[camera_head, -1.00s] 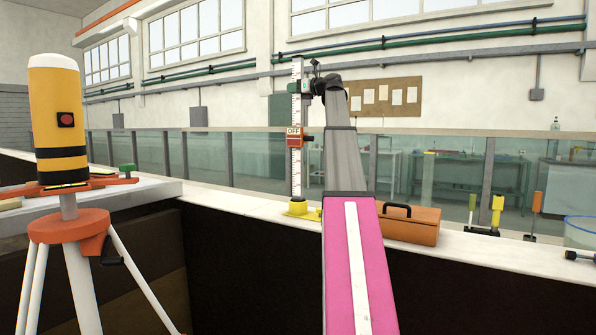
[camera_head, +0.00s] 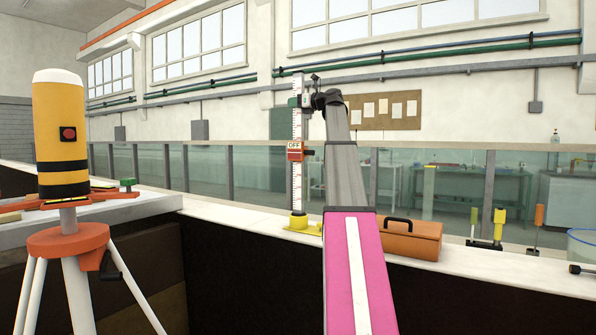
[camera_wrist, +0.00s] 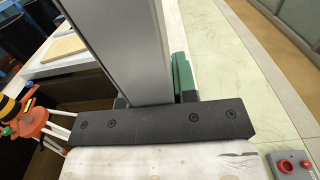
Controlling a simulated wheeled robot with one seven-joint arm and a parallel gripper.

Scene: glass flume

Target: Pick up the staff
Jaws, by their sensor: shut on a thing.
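The staff (camera_head: 297,190) is a tall, white, upright pole with dark graduation marks. In the wrist view the staff is a broad grey column (camera_wrist: 118,45) between the dark fingers of my gripper (camera_wrist: 153,101). My gripper hides part of the staff there. I cannot see a gap under the foot.
An orange toolbox (camera_head: 411,240) sits on the ledge (camera_head: 470,267) right of my arm. A yellow-and-black instrument on a tripod (camera_head: 61,140) stands at the left. Glass panels (camera_head: 255,175) run behind the ledge. Several small tools stand at the right. A dark drop lies before the ledge.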

